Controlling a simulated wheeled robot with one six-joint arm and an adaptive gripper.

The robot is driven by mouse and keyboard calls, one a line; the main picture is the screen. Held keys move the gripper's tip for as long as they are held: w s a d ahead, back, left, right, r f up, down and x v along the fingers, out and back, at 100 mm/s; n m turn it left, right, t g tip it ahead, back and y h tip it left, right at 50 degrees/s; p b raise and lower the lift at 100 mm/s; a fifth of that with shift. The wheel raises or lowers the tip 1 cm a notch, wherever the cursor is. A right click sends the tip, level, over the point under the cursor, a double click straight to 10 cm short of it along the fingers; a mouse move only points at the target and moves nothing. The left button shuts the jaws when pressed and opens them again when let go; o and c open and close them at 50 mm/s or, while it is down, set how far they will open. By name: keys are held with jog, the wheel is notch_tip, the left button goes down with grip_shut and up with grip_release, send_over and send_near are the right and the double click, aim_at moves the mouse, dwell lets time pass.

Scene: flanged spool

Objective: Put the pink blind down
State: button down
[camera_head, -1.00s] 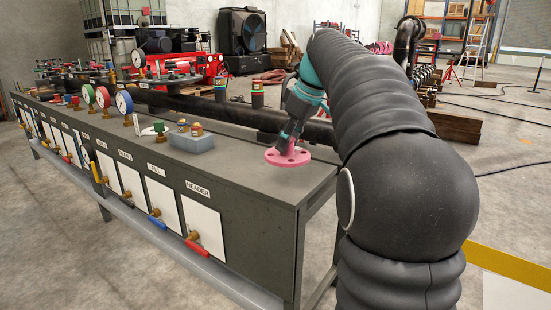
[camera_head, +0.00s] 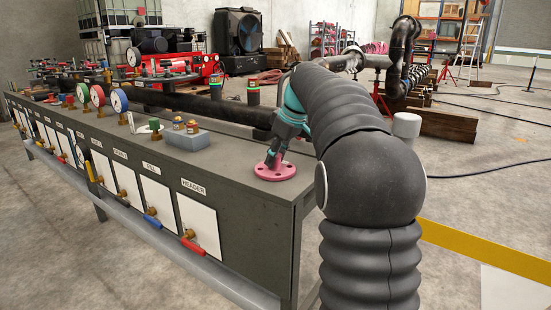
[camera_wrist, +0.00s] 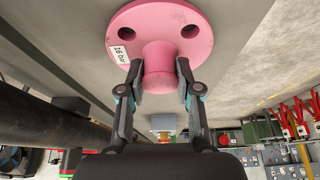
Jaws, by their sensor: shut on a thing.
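The pink blind (camera_head: 275,172) is a round pink flange with bolt holes and a short hub. In the head view it is level over the right end of the grey bench top (camera_head: 240,158), near the front edge. I cannot tell whether it touches the top. In the wrist view the blind (camera_wrist: 125,25) shows a white "16 bar" label and two dark holes. My gripper (camera_wrist: 158,78) is shut on its hub, one finger on each side. In the head view my gripper (camera_head: 272,157) comes down onto the blind at a tilt.
A grey block (camera_head: 188,139) with small brass fittings stands left of the blind. A long black pipe (camera_head: 190,106) runs behind along the bench. Gauges (camera_head: 119,101) stand farther left. Bare bench top lies between the block and the blind.

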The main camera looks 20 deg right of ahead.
dwell(0.3)
jog(key=c, duration=0.8)
grip_release()
jog(key=p+v, duration=0.3)
jog(key=v, duration=0.9)
jog(key=s+a+f+m+h, duration=0.1)
jog(key=s+a+f+m, duration=0.35)
jog(key=s+a, duration=0.75)
jog(key=s+a+f+m+t, duration=0.1)
jog(key=s+f, duration=0.7)
jog(key=s, duration=0.1)
jog(key=s+a+f+m+t+h, duration=0.1)
jog(key=s+a+f, duration=0.1)
jog(key=s+f, duration=0.6)
jog(key=shift+s+a, duration=0.3)
jog(key=shift+s, duration=0.45)
jog(key=shift+f, duration=0.15)
